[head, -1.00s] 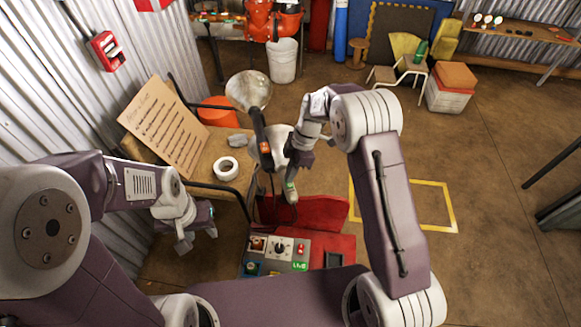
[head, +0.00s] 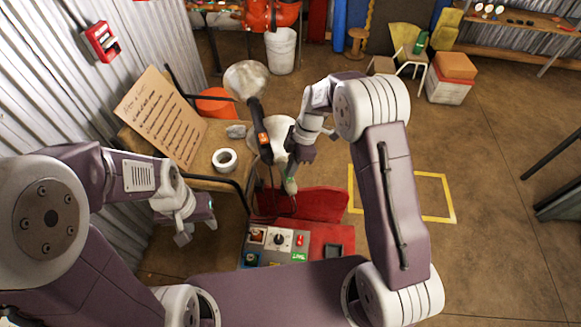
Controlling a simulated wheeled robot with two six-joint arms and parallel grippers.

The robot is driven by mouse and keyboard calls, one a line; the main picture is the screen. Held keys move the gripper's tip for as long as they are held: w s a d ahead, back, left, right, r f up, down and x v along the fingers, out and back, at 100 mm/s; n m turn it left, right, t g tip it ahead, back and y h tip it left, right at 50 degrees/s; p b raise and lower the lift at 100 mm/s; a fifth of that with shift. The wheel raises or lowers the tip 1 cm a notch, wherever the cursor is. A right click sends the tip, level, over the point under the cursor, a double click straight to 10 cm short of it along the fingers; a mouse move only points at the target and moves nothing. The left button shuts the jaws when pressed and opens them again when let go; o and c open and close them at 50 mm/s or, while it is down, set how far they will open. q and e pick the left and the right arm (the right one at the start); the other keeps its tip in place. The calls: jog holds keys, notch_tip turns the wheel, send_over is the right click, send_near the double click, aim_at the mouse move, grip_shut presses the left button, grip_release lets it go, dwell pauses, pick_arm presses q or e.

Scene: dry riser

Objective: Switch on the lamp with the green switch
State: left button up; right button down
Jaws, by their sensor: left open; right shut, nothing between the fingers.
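A lamp with a round silver head (head: 247,80) stands in the middle on a dark neck (head: 261,125), which carries an orange switch (head: 263,138). A small pale piece with a green switch (head: 290,182) is beside and below the neck, above the red case. My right gripper (head: 292,166) is shut at its upper end, close to the green switch; I cannot tell whether they touch. My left gripper (head: 196,232) is open and empty, to the left of the red case. I cannot tell whether the lamp is lit.
A red case (head: 315,203) is open below, with a grey panel holding a black knob (head: 280,239) and a red switch (head: 300,241). A white tape roll (head: 225,160) and a written board (head: 163,118) are on the table at left.

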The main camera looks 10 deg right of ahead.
jog(key=p+v, duration=0.1)
jog(key=v, duration=0.8)
jog(key=shift+t, duration=0.7)
jog(key=b+v, duration=0.1)
jog(key=v, duration=0.2)
jog(key=b+v, duration=0.1)
jog(key=v, duration=0.1)
jog(key=shift+s+a+b, duration=0.3)
jog(key=shift+s+a, duration=0.05)
jog(key=shift+a, duration=0.1)
